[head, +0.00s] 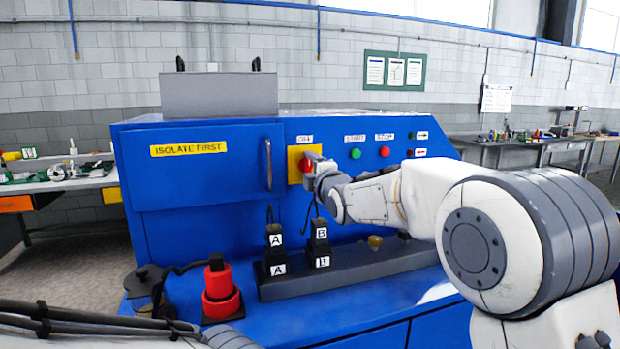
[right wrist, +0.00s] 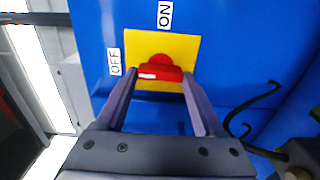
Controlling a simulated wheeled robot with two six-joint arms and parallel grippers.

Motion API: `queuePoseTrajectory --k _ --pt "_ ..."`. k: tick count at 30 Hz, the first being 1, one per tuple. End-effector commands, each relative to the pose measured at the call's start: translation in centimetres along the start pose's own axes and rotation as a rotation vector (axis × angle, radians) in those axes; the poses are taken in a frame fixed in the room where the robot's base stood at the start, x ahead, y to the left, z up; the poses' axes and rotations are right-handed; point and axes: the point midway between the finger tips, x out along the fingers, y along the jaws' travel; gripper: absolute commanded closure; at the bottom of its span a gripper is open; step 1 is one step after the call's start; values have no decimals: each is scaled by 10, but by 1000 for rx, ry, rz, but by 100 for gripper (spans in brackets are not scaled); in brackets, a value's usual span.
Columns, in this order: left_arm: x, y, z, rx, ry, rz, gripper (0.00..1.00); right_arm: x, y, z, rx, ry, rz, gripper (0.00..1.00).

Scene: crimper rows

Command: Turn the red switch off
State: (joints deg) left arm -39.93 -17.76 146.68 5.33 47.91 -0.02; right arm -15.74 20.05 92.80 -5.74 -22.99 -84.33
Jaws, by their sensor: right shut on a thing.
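The red switch (head: 304,165) sits on a yellow plate (head: 293,177) on the blue machine's front. In the right wrist view, the red handle (right wrist: 162,71) lies sideways across the yellow plate (right wrist: 146,43). Its white mark is at the end nearer the OFF label (right wrist: 115,62); the ON label (right wrist: 165,14) is at the top. My right gripper (head: 312,170) is at the switch, its two fingers (right wrist: 160,78) shut on the handle from both sides. My left arm shows at the bottom left of the head view; its gripper is not seen.
A green button (head: 355,153) and a red button (head: 385,151) are right of the switch. Below stand black blocks labelled A (head: 276,240) and B (head: 319,230) on a dark rail, and red rings (head: 221,291) on a peg. A cabinet handle (head: 268,165) is left of the switch.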

Motion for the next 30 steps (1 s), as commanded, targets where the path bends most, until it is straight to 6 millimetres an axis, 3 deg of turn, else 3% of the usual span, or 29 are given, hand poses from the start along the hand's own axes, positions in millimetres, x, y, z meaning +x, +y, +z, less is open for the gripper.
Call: queuePoseTrajectory --k 16,17,18,26,30 --pt "3 0 0 0 0 0 50 0 -1 -2 -26 3 -2 86" --pt "3 0 0 0 0 0 50 0 -1 -2 -26 3 -2 19" --pt "3 0 0 0 0 0 50 0 -1 -2 -25 3 -2 3" --pt "4 0 0 0 0 0 50 -1 -1 -1 -23 1 -1 0" --pt "10 -1 0 0 0 0 50 -11 -1 0 -23 1 1 0"
